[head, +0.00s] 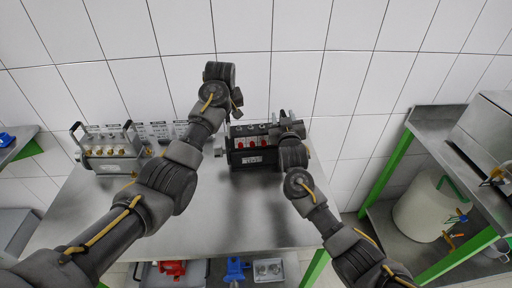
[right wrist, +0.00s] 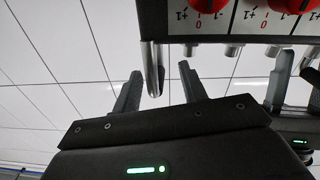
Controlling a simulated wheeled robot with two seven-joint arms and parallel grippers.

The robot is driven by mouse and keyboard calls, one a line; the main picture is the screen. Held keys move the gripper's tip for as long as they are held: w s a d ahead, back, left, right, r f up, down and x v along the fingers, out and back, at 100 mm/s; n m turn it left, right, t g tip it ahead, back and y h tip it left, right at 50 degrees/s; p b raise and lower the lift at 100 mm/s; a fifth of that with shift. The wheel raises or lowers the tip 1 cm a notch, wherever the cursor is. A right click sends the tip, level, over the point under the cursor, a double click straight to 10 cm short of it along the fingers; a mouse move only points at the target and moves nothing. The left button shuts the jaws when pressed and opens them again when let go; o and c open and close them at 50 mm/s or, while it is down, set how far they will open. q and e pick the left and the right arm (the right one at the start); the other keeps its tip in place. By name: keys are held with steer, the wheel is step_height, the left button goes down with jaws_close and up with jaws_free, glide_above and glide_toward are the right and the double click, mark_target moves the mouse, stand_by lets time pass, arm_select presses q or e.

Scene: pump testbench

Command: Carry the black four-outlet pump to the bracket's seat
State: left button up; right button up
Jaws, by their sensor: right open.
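The black pump (head: 253,158) stands on the steel table, with red knobs on its front and a pale label. In the right wrist view, its body (right wrist: 225,18) fills the upper right, with metal outlet stubs along one edge. My right gripper (head: 284,119) is at the pump's right end. In the right wrist view, its open fingers (right wrist: 160,78) stand either side of a metal bar at the pump's end; contact is unclear. My left gripper (head: 237,103) is above the pump's left end; its fingers are too small to judge. I cannot make out the bracket's seat for certain.
A silver unit (head: 108,162) with brass fittings and handles stands at the table's left, near labelled cards (head: 158,130). Bare table (head: 250,215) lies in front of the pump. Red and blue parts (head: 236,269) lie below its front edge. A green-legged bench (head: 432,122) stands right.

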arm_select(q)
steer(key=shift+w+d+f, duration=0.2)
steer(key=shift+f, duration=0.25)
arm_select(e)
steer(key=shift+w+d, duration=0.15)
steer(key=shift+w, duration=0.35)
arm_select(q)
steer(key=shift+a, duration=0.1)
steer(key=shift+c, duration=0.5)
arm_select(e)
steer(key=shift+c, duration=0.4)
arm_select(q)
jaws_close()
arm_select(e)
jaws_close()
arm_select(q)
steer(key=shift+d+r, duration=0.2)
steer(key=shift+r, duration=0.05)
arm_select(e)
steer(key=shift+r, duration=0.25)
arm_select(q)
steer(key=shift+w, duration=0.1)
arm_select(e)
steer(key=shift+w, duration=0.1)
